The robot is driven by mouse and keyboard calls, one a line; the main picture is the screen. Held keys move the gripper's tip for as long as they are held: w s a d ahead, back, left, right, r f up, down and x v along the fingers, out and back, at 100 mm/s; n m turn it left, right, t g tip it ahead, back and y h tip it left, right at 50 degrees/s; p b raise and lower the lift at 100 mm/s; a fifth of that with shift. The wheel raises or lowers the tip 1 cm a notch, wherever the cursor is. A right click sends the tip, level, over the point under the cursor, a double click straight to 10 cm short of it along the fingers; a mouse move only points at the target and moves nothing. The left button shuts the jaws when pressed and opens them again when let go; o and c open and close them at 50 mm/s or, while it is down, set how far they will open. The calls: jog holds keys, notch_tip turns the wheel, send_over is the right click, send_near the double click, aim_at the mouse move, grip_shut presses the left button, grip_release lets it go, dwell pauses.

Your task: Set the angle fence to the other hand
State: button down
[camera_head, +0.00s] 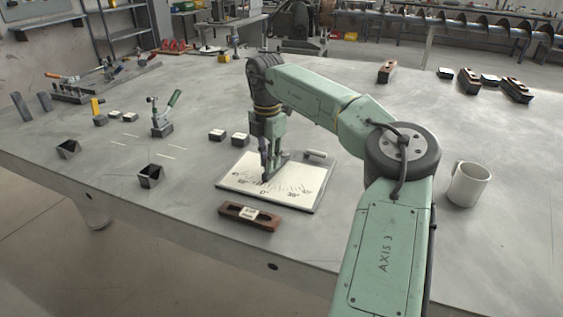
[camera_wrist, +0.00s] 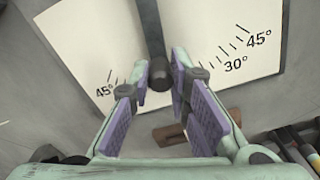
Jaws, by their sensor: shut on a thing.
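The angle fence (camera_wrist: 152,32) is a dark narrow bar over a white plate (camera_head: 236,178) printed with an angle scale. In the wrist view the bar runs from the top edge down to a dark round end between my fingers. My gripper (camera_head: 266,176) is low over the plate, pointing down, and shut on the fence's end; it also shows in the wrist view (camera_wrist: 163,76). The marks 45° at left and 30° and 45° at right are visible there. My fingers hide the scale's middle, so the exact angle cannot be read. The arm hides much of the fence in the head view.
A brown wooden block (camera_head: 249,215) with a label lies just in front of the plate. Small dark blocks (camera_head: 217,135) and a toggle clamp (camera_head: 163,117) stand to the left. A white mug (camera_head: 468,184) stands at right. The table is clear between mug and plate, beneath my arm.

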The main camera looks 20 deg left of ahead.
jog(key=a+m, duration=0.1)
jog(key=w+a+m+p, duration=0.1)
jog(key=a+m, duration=0.1)
jog(key=m, duration=0.1)
jog(key=shift+w+r, duration=0.15)
jog(key=shift+w, duration=0.1)
jog(key=shift+w+a+m+p, duration=0.3)
jog(key=shift+w+m+p, duration=0.05)
jog(key=shift+m, duration=0.35)
jog(key=shift+w+a+m+p, duration=0.3)
jog(key=shift+w+m+p, duration=0.05)
jog(key=shift+m, duration=0.35)
jog(key=c, duration=1.5)
grip_release()
notch_tip(320, 180, up, 12)
jog(key=shift+f, duration=0.1)
